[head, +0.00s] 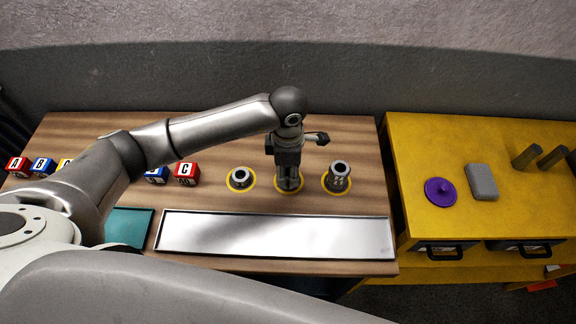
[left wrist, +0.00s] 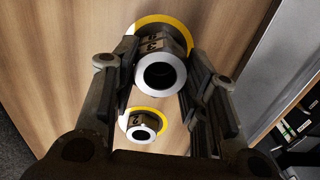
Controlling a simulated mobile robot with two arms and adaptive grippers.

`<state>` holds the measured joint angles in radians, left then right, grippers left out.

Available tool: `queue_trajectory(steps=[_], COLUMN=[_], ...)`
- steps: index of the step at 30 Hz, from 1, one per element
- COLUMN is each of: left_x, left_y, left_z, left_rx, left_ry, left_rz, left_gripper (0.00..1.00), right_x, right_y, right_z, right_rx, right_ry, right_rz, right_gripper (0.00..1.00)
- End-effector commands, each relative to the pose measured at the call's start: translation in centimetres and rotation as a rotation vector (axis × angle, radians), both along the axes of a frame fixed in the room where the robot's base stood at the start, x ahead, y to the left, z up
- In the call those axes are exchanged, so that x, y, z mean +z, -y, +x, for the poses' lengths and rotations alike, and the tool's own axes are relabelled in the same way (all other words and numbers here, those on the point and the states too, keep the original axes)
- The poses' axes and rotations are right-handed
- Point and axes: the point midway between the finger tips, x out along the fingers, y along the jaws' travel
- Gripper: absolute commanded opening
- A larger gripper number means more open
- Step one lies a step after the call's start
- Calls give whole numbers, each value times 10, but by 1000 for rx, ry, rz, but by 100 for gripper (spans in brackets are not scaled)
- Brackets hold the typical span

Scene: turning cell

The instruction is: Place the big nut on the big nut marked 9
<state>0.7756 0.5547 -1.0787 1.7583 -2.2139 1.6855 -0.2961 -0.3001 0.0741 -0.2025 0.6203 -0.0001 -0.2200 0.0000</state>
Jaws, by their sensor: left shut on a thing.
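My left gripper (head: 289,176) is upright over the middle yellow ring (head: 278,188). It is shut on a dark cylindrical big nut with a light ring-shaped top; this nut (left wrist: 160,72) shows between the fingers in the left wrist view. A marking on its side is too small to read surely. A short nut (head: 240,176) stands in the left yellow ring; a short nut also shows low in the left wrist view (left wrist: 143,128). A taller nut (head: 339,177) with pale markings stands in the right ring. I cannot read a 9 on any. My right gripper is out of view.
A long pale tray (head: 270,236) lies along the front of the wooden table. Lettered cubes, among them a red C cube (head: 187,173), stand at the left. A yellow bench (head: 440,150) at the right holds a purple lid (head: 440,191) and a grey block (head: 481,181).

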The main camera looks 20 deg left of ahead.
Motion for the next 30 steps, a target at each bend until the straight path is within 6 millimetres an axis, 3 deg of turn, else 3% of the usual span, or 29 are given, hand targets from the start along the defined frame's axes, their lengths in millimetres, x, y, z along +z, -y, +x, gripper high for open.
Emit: queue_trajectory(steps=[7, 8, 12, 26, 30], left_x=[-4, -3, -2, 5, 29], left_y=[0, 0, 0, 0, 0], left_z=[0, 0, 0, 1, 2], left_rx=[0, 0, 1, 1, -1], left_ry=[1, 1, 0, 4, 9], left_rz=[-1, 0, 0, -2, -2], left_gripper=[11, 43, 61, 62, 62], right_x=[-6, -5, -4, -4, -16], right_y=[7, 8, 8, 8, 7], right_z=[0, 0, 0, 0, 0], right_rx=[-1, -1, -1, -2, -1], right_ry=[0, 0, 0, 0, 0], right_rz=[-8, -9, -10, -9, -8], right_gripper=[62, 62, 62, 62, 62])
